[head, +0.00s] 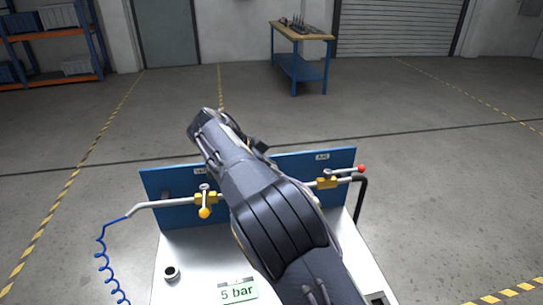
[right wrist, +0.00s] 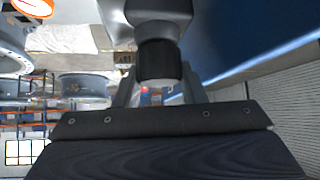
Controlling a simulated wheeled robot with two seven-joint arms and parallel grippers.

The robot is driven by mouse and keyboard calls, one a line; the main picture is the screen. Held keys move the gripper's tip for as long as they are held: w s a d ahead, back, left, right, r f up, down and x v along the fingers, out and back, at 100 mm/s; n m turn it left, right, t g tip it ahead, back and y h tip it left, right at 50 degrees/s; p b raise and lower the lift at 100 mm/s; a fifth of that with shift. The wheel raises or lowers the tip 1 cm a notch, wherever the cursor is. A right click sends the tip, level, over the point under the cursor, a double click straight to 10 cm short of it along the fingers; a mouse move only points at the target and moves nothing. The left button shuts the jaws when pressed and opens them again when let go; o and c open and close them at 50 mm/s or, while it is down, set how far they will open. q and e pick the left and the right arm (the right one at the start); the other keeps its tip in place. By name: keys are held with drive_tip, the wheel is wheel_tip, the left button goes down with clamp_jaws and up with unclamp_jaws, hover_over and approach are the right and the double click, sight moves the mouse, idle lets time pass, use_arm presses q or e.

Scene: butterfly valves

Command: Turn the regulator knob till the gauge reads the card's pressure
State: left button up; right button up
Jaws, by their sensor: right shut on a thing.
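The card (head: 238,292) at the front of the bench reads "5 bar". The regulator knob (right wrist: 160,60) is a dark ridged cylinder under a grey body in the right wrist view. My right gripper (right wrist: 160,84) is shut on this knob, with a finger on either side. In the head view my right arm hides the knob and the gripper. The gauge (right wrist: 34,6) shows as a white dial with an orange-red rim at the top left of the right wrist view. It is cut off by the frame, and its reading cannot be told. My left gripper is not in view.
A blue panel (head: 180,217) stands on the white bench top (head: 195,254). Brass valves (head: 206,197) and (head: 327,183) sit on pipes either side of my arm. A coiled blue hose (head: 102,252) hangs at left. A workbench (head: 300,34) stands far behind; the floor between is clear.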

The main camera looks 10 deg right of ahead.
drive_tip(key=m+g+p, duration=0.2)
drive_tip(key=m+p, duration=0.1)
drive_tip(key=p, duration=0.1)
drive_tip(key=m+g+p, duration=0.2)
drive_tip(key=p, duration=0.2)
drive_tip(key=shift+s+r+m, duration=0.1)
drive_tip(key=shift+r+m, duration=0.1)
drive_tip(key=shift+m, duration=0.2)
drive_tip(key=shift+f+m+g+y+p, duration=0.2)
drive_tip(key=shift+m+g+p, duration=0.25)
drive_tip(key=shift+p, duration=0.25)
drive_tip(key=shift+f+m+g+y+p, duration=0.1)
drive_tip(key=shift+m+g+y+p, duration=0.1)
drive_tip(key=shift+m+g+p, duration=0.35)
drive_tip(key=o, duration=0.7)
drive_tip(key=shift+r, duration=0.1)
